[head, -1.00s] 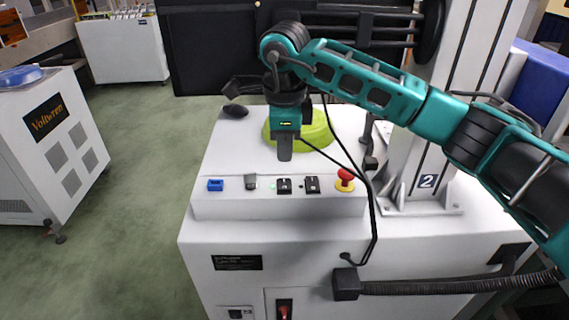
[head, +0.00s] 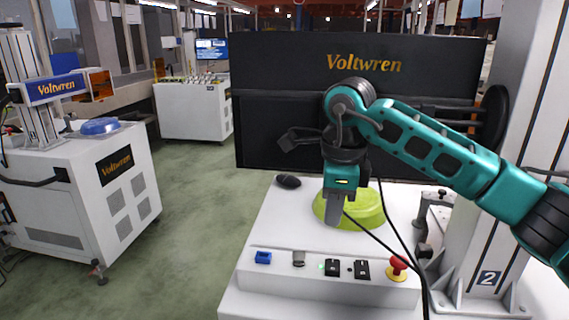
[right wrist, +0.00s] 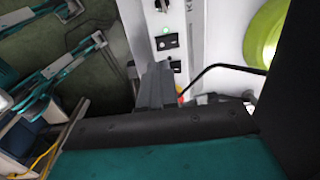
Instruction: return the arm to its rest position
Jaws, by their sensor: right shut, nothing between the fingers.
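My right arm reaches in from the right in the head view. Its right gripper (head: 334,218) points down above the white machine top, behind the button panel and in front of the lime-green round pan (head: 367,208). Its fingers are shut with nothing between them. In the right wrist view the shut fingers of the right gripper (right wrist: 154,88) show beside the panel, and part of the green pan (right wrist: 265,40) shows at upper right.
The button panel (head: 315,286) carries black switches and a red emergency knob (head: 398,264). A white column (head: 505,200) marked 2 stands at right. A dark screen panel (head: 280,120) rises behind. Green floor (head: 195,235) is open at left, before a white cabinet (head: 80,200).

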